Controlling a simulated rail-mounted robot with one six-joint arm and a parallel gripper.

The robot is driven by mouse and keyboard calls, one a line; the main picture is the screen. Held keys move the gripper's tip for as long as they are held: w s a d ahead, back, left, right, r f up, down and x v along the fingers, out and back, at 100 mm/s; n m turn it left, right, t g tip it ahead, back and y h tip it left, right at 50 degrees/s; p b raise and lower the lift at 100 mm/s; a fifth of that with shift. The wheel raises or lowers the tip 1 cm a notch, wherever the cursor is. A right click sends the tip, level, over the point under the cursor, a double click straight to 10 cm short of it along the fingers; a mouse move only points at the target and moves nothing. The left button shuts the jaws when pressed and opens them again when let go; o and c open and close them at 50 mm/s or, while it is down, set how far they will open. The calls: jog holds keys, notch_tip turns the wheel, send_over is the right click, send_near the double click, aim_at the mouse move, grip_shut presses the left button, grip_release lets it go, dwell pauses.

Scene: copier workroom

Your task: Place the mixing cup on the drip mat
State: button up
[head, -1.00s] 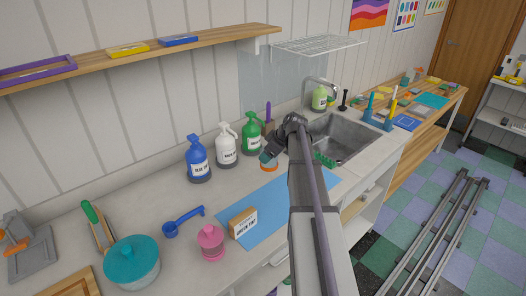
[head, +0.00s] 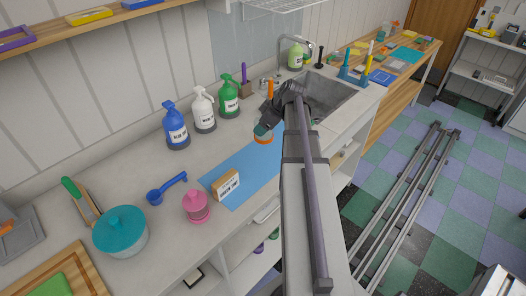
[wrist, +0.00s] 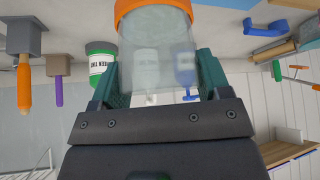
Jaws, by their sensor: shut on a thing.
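The mixing cup, a clear cup with an orange band, fills the top middle of the wrist view (wrist: 155,40). My gripper's green fingers (wrist: 155,85) are shut on its two sides. In the head view my gripper (head: 262,130) holds the cup, whose orange band (head: 263,140) shows below the fingers. The drip mat appears to be the flat blue mat (head: 240,172) on the counter. The cup is at the mat's far right end; I cannot tell whether it touches the mat. My arm hides the mat's right part.
A labelled block (head: 226,186) stands on the mat's near left part. A pink pot (head: 196,206), blue scoop (head: 165,188) and teal-lidded pot (head: 121,232) are left of it. The sink (head: 335,97) lies beyond my arm.

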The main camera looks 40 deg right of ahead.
aim_at(272, 134)
notch_tip(272, 134, down, 10)
jog(key=b, duration=0.8)
jog(key=shift+b, duration=0.4)
jog(key=shift+r+p, duration=0.3)
jog(key=shift+f, duration=0.2)
jog(key=o, duration=1)
jog(key=shift+c, duration=0.2)
jog(key=shift+r, duration=0.25)
jog(key=p+v, duration=1)
jog(key=v, duration=0.1)
jog(key=shift+w+r, duration=0.1)
jog(key=shift+r, duration=0.15)
jog(key=shift+s+d+r, duration=0.1)
jog(key=shift+s+d, duration=0.1)
jog(key=shift+s, duration=0.1)
